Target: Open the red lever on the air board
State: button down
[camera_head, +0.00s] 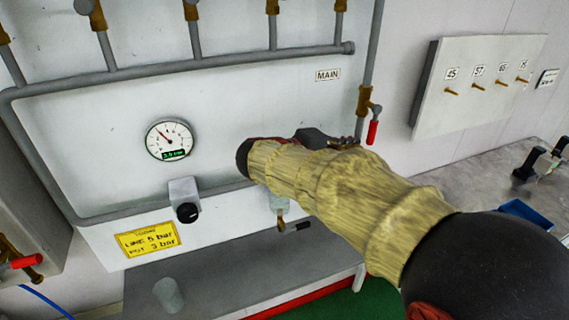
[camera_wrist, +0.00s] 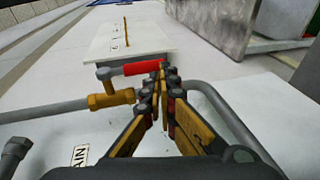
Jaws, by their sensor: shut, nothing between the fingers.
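The red lever (camera_head: 373,131) hangs down from a brass valve (camera_head: 364,101) on the grey pipe at the right side of the air board (camera_head: 100,130). In the wrist view the red lever (camera_wrist: 142,69) lies across the picture, beside its brass valve (camera_wrist: 110,97). My gripper (camera_wrist: 164,78) is shut and empty, with its fingertips close to the lever's free end. I cannot tell whether they touch it. In the head view my sleeved arm hides part of the gripper (camera_head: 349,143), which sits just left of and below the lever.
A round gauge (camera_head: 170,139), a regulator with a black knob (camera_head: 186,205) and a yellow label (camera_head: 148,239) are on the board. Another red lever (camera_head: 25,261) is at the far left. A white panel with numbered pegs (camera_head: 478,85) hangs at right, above a grey worktop (camera_head: 470,180).

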jog(key=f+p+v, duration=0.3)
jog(key=f+v, duration=0.1)
jog(key=v, duration=1.5)
jog(key=shift+v, duration=0.85)
notch_tip(320, 180, down, 11)
jog(key=s+a+n+g+y, duration=0.1)
jog(key=s+n+g+y, duration=0.1)
jog(key=s+n+y, duration=0.15)
jog(key=s+d+f+g+y, duration=0.3)
jog(key=s+d+f+y, duration=0.15)
jog(key=s, duration=0.25)
jog(key=s+d+r+m+t+y, duration=0.3)
jog(key=s+d+r+m+y, duration=0.2)
jog(key=s+d+m, duration=0.4)
jog(key=s+d, duration=0.2)
jog(key=d, duration=0.1)
jog(key=shift+s+r+y, duration=0.15)
jog(key=shift+r+y, duration=0.05)
jog(key=shift+y, duration=0.1)
